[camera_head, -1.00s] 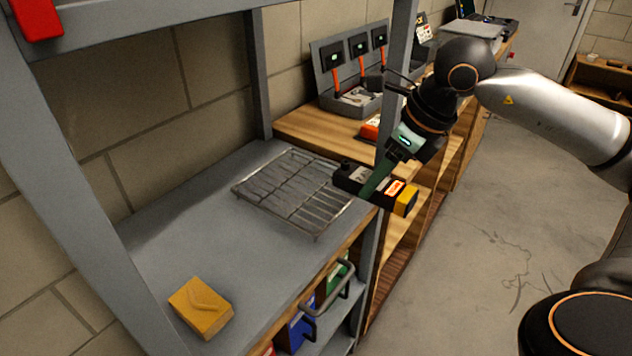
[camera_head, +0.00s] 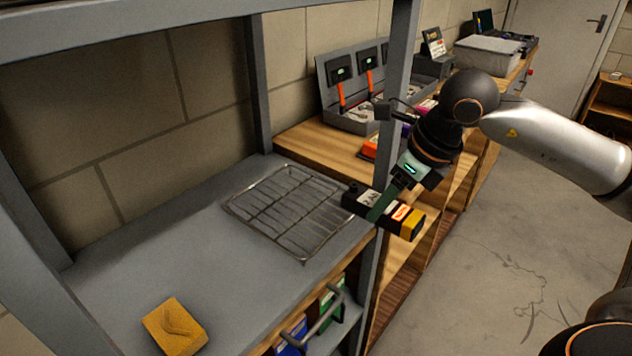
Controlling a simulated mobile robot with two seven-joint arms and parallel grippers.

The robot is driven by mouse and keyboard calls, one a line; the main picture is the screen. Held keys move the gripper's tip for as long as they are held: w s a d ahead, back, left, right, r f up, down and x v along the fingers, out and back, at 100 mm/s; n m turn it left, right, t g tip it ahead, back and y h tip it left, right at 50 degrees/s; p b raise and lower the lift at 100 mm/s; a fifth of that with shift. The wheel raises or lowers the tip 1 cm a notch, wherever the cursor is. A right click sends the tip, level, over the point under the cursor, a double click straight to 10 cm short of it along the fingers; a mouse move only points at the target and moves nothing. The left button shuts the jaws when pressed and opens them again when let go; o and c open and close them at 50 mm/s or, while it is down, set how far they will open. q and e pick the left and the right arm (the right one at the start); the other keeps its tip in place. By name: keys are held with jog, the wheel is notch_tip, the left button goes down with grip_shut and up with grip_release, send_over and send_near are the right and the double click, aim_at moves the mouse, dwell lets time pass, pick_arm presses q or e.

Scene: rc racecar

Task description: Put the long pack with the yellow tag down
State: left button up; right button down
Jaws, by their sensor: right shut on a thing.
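The long pack (camera_head: 404,219) is black, with an orange-and-white label and a yellow end. My right gripper (camera_head: 382,207) is shut around its middle and holds it in the air, beside the grey upright post at the right of the grey shelf top. The pack's black end points left, toward a wire rack (camera_head: 288,209) lying on the grey shelf top (camera_head: 190,245). The yellow end points right, over the floor side. Whether the pack overlaps the rack's edge in depth is hard to tell. My left gripper is not in view.
A yellow block (camera_head: 176,327) lies at the front of the grey top. A grey upright post (camera_head: 392,120) stands close to my gripper. A wooden bench (camera_head: 320,143) behind carries a grey case (camera_head: 350,118) with screens. The shelf top's middle is bare.

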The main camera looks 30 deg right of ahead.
jog(key=w+a, duration=0.1)
jog(key=w, duration=0.3)
jog(key=w+a+p, duration=0.1)
jog(key=w+a, duration=0.1)
jog(key=w, duration=0.3)
jog(key=w+a+p, duration=0.1)
jog(key=w, duration=0.3)
jog(key=shift+w+a, duration=0.25)
jog(key=shift+a, duration=0.1)
notch_tip(320, 180, down, 3)
jog(key=shift+f, duration=0.2)
jog(key=shift+f, duration=0.2)
jog(key=shift+c, duration=1)
grip_release()
jog(key=shift+r, duration=0.1)
